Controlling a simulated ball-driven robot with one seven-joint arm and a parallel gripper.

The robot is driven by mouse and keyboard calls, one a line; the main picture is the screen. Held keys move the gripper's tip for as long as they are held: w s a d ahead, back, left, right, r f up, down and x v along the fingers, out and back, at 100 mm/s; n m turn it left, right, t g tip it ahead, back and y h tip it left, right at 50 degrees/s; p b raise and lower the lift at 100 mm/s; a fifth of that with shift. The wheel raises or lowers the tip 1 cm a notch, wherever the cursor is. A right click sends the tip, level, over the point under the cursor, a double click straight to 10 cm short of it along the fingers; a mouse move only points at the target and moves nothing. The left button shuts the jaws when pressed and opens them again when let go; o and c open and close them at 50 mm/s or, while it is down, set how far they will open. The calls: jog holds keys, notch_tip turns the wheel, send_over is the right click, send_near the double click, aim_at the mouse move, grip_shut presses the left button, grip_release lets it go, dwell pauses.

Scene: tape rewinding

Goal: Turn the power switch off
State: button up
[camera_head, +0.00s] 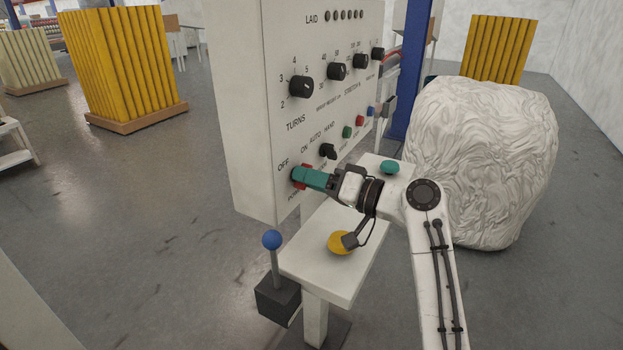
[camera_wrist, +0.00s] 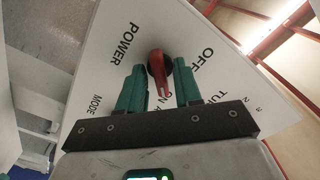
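The red power switch (camera_wrist: 158,68) sits on the white control panel (camera_head: 240,110), at its lower left near the printed words POWER, OFF and ON. In the wrist view its pointed handle is directed toward the ON label and away from OFF. My gripper (camera_wrist: 159,72) has its two green fingers on either side of the switch. They are apart, with a small gap showing beside the knob. In the head view my gripper (camera_head: 300,177) reaches the panel from the right and hides most of the switch.
A black selector knob (camera_head: 328,151) is just above my gripper on the panel. Below is a white stand with yellow (camera_head: 340,242) and green (camera_head: 389,167) buttons. A blue-knobbed lever (camera_head: 272,241) stands left. A large white wrapped bale (camera_head: 480,160) is on the right.

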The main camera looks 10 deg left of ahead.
grip_shut()
jog(key=shift+f, duration=0.1)
jog(key=shift+f+b, duration=0.1)
jog(key=shift+b, duration=0.4)
jog(key=n+b, duration=1.7)
jog(key=b, duration=0.4)
jog(key=shift+n, duration=0.6)
jog(key=shift+o, duration=1.4)
grip_release()
